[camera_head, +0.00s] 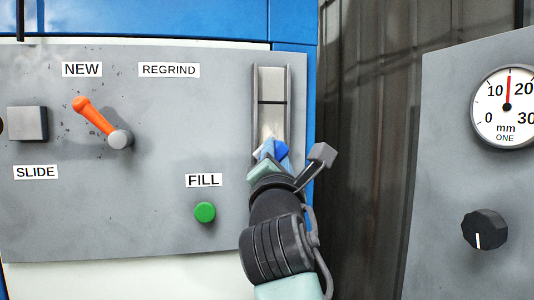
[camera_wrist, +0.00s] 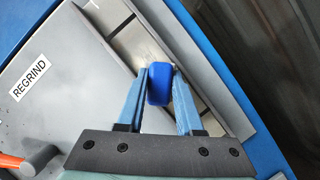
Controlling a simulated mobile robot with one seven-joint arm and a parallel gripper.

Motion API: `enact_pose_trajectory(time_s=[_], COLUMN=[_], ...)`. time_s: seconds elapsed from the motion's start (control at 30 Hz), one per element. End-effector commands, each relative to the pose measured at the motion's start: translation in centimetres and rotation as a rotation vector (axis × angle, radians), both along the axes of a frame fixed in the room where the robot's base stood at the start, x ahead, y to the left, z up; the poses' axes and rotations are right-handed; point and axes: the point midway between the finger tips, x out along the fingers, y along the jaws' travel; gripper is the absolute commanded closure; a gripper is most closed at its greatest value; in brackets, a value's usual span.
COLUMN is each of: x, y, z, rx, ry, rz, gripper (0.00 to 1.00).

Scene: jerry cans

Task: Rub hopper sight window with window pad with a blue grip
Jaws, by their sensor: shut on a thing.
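The hopper sight window (camera_head: 272,88) is a tall narrow pane in a raised grey frame at the right side of the grey panel. It also shows in the wrist view (camera_wrist: 134,42), running diagonally. My gripper (camera_head: 268,152) is in front of the window's lower part. Its blue fingers (camera_wrist: 160,95) are shut on the blue grip of the window pad (camera_wrist: 159,84). The pad's face is hidden behind the grip and fingers, so I cannot tell whether it touches the pane. A dark line crosses the pane above my gripper.
An orange lever (camera_head: 95,115), a green FILL button (camera_head: 205,212) and a grey SLIDE block (camera_head: 27,123) are on the panel to the left. A separate panel with a gauge (camera_head: 507,106) and black knob (camera_head: 485,230) stands at the right, past a dark gap.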

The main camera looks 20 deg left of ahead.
Motion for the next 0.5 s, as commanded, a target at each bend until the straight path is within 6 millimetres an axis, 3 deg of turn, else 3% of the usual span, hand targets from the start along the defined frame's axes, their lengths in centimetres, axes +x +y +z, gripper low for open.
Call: enact_pose_trajectory(time_s=[0.03, 0.5], x=[0.7, 0.6], y=[-1.8, -2.1], z=[0.1, 2.0], rx=[0.002, 0.003], ry=[0.004, 0.003], rz=[-0.035, -0.038], gripper=[1.00, 1.00])
